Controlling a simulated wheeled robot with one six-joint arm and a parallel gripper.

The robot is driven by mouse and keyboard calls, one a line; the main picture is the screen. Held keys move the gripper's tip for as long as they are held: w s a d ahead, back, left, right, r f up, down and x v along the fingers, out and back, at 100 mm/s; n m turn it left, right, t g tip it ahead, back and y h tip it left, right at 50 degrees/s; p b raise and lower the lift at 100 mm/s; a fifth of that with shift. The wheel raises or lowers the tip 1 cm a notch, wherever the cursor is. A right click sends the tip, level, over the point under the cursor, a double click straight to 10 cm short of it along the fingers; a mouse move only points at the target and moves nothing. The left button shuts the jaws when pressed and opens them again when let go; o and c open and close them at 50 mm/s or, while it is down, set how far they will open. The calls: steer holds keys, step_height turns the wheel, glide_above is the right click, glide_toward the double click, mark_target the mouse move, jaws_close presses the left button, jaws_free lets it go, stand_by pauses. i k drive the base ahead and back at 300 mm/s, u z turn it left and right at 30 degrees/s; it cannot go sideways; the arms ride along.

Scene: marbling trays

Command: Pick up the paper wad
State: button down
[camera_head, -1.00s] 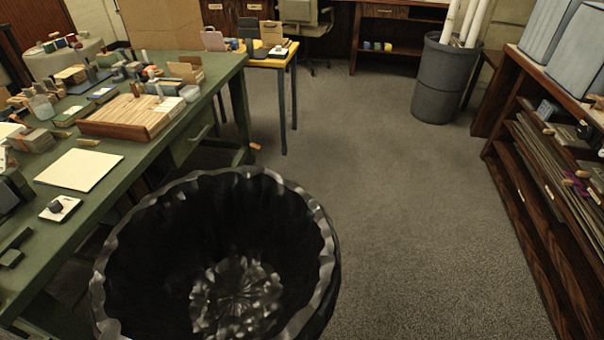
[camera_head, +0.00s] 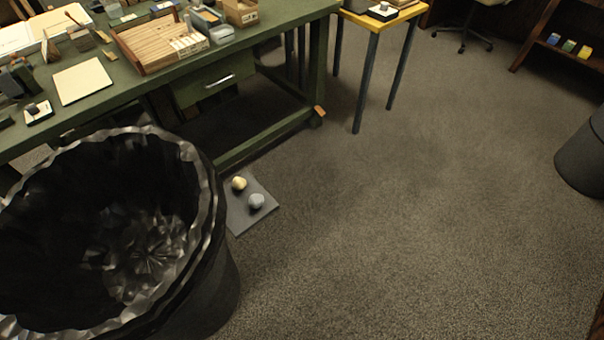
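Two small round lumps lie on a flat grey mat (camera_head: 240,219) on the floor beside the black bin. One lump (camera_head: 239,183) is pale cream, and the other lump (camera_head: 256,201) is pale blue-grey. They sit close together near the mat's middle. I cannot tell at this size which of them is the paper wad. My gripper is not in view.
A large black-lined bin (camera_head: 216,240) fills the lower left, hiding part of the floor beside the mat. A green workbench (camera_head: 110,95) with a low rail stands behind the mat. A yellow table (camera_head: 376,22) is farther back.

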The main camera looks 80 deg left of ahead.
mark_target(239, 184)
steer(key=i, duration=0.2)
steer(key=u, duration=1.65)
steer(key=i, duration=0.75)
steer(key=u, duration=2.25)
